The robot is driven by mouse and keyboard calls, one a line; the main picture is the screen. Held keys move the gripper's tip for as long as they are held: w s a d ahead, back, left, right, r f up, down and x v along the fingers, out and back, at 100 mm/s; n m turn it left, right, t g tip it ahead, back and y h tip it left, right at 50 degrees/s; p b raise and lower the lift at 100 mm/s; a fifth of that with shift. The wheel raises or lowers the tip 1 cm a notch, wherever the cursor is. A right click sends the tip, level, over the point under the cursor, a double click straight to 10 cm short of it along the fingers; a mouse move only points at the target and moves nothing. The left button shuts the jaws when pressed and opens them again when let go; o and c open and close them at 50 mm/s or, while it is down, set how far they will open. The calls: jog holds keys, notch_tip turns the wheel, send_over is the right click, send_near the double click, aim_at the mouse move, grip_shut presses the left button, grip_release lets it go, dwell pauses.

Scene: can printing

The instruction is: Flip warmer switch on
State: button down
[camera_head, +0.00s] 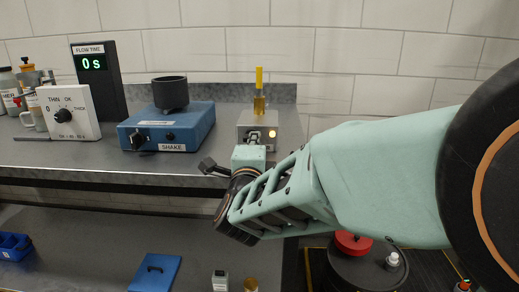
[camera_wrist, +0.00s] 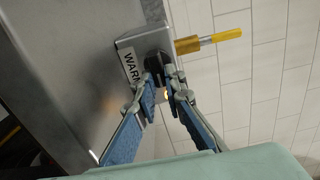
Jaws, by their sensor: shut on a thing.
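The warmer is a small grey metal box (camera_head: 244,119) at the right end of the steel shelf; it also shows in the wrist view (camera_wrist: 128,40) with a partly hidden "WARM" label. Its black switch (camera_wrist: 154,62) is on the front face. My gripper (camera_wrist: 161,84) is at that face, its two fingers on either side of the switch and closed on it. A small lamp (camera_head: 273,133) on the front glows yellow-orange. The fingers partly hide the switch, so its exact position is hard to tell. In the head view my arm covers part of the gripper.
A yellow-handled tool (camera_head: 259,78) stands upright on the warmer. The tiled wall is close behind.

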dwell(0.4)
jog(key=c, duration=2)
grip_release()
jog(key=shift+r+p, duration=0.15)
jog(key=shift+p, duration=0.25)
